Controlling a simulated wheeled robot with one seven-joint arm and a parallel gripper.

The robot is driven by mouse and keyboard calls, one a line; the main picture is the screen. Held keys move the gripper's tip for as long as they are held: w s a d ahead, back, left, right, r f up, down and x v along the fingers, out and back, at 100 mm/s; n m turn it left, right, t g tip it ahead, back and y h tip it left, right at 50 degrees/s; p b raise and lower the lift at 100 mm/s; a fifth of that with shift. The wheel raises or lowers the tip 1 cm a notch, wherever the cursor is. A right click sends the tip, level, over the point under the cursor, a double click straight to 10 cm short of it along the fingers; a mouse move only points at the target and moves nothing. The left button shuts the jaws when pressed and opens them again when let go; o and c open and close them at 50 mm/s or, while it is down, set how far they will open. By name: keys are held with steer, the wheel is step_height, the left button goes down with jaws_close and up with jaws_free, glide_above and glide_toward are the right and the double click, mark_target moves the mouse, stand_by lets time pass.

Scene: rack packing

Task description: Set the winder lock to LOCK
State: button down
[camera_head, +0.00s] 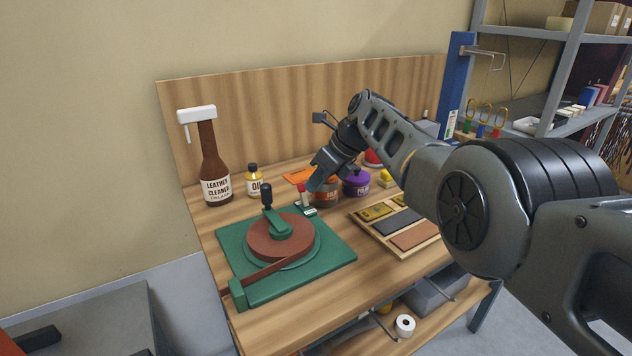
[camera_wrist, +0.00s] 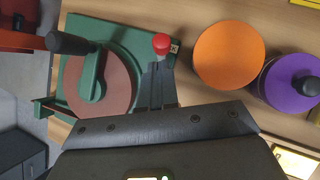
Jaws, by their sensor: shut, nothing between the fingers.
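The winder has a green base plate (camera_head: 329,247) with a brown disc (camera_head: 262,240) and a green crank with a black handle (camera_head: 267,195). Its lock lever has a red knob (camera_head: 302,187) at the plate's back right corner, beside small pale labels (camera_head: 310,210) too small to read. In the wrist view the red knob (camera_wrist: 161,43) stands near the plate's edge, with the label partly hidden. My gripper (camera_head: 315,183) is shut and empty, just right of the knob in the head view. Its dark fingers (camera_wrist: 157,68) appear just below the knob in the wrist view; contact cannot be told.
A jar with an orange lid (camera_wrist: 228,56) and a purple tin (camera_head: 356,183) stand close on the right. A leather cleaner bottle (camera_head: 214,165) and an oil bottle (camera_head: 254,182) stand behind. A wooden tray (camera_head: 377,234) of blocks lies to the right.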

steer(key=shift+r, duration=0.1)
steer(key=shift+r+p, duration=0.8)
